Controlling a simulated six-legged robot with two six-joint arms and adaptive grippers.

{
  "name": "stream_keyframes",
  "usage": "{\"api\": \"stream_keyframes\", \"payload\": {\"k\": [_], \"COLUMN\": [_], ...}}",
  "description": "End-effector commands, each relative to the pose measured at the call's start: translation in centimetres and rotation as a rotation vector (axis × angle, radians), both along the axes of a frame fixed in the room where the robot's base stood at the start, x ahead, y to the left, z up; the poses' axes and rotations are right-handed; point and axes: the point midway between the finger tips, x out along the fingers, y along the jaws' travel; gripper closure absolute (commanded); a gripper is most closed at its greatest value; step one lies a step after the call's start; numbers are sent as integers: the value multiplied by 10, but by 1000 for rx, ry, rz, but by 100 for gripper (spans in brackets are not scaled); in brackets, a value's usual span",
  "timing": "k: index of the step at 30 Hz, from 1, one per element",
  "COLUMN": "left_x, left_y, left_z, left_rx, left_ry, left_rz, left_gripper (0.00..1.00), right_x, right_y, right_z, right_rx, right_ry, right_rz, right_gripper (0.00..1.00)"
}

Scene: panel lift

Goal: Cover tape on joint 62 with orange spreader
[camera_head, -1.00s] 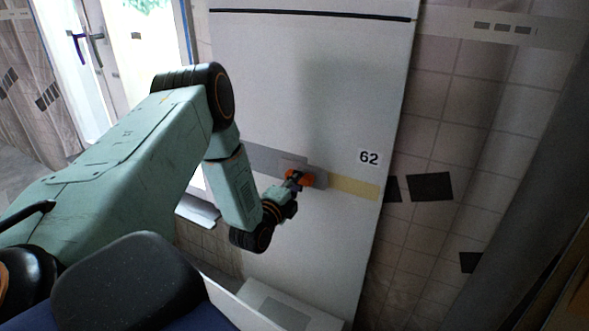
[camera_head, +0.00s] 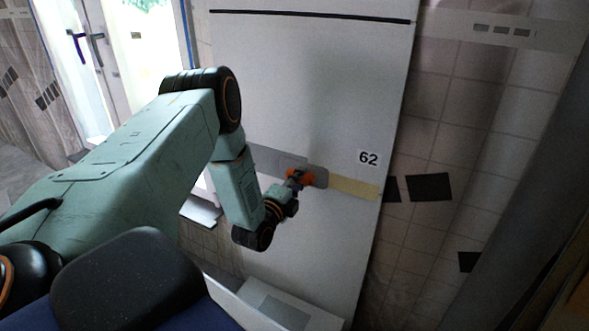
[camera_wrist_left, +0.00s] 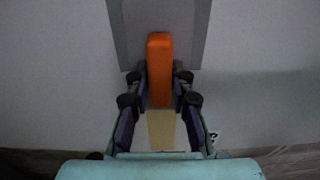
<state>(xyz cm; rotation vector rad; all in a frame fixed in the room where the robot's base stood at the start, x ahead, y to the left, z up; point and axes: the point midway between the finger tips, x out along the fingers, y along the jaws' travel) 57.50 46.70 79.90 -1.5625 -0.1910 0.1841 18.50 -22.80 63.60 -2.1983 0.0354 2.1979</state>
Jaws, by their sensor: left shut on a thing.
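The orange spreader (camera_head: 301,176) is against the white panel, left of and below the number label 62 (camera_head: 368,158). My left gripper (camera_head: 294,183) is shut on its orange handle. In the left wrist view, the handle (camera_wrist_left: 159,60) stands between the two fingers of my left gripper (camera_wrist_left: 160,80), with a grey area beyond it. A grey band (camera_head: 262,157) runs along the joint to the left of the spreader. Bare yellowish tape (camera_head: 352,188) shows to its right, and also below the handle in the left wrist view (camera_wrist_left: 161,132). My right gripper is out of view.
The white panel (camera_head: 330,80) leans before a tiled wall (camera_head: 440,130) with dark tiles. A black line crosses the panel's top. A pale box-like thing (camera_head: 285,305) lies at the panel's foot. A door (camera_head: 115,50) stands at the upper left.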

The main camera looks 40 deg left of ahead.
Motion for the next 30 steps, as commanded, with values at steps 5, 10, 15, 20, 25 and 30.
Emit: {"api": "stream_keyframes", "payload": {"k": [5,10,15,20,25,30], "left_x": [2,5,8,12,13,15], "left_y": [0,-10,-27,-43,-53,-61], "left_z": [1,1,1,1,1,1], "left_rx": [0,1,2,1,1,1], "left_ry": [-2,-4,-3,-4,-3,-2], "left_rz": [-1,-4,-6,-5,-3,-4], "left_gripper": [100,100,100,100,100,100], "right_x": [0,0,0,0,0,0], "right_y": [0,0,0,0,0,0], "right_z": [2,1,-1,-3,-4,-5], "right_rx": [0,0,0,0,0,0], "right_ry": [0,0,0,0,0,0], "right_rz": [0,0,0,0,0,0], "right_gripper": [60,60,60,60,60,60]}}
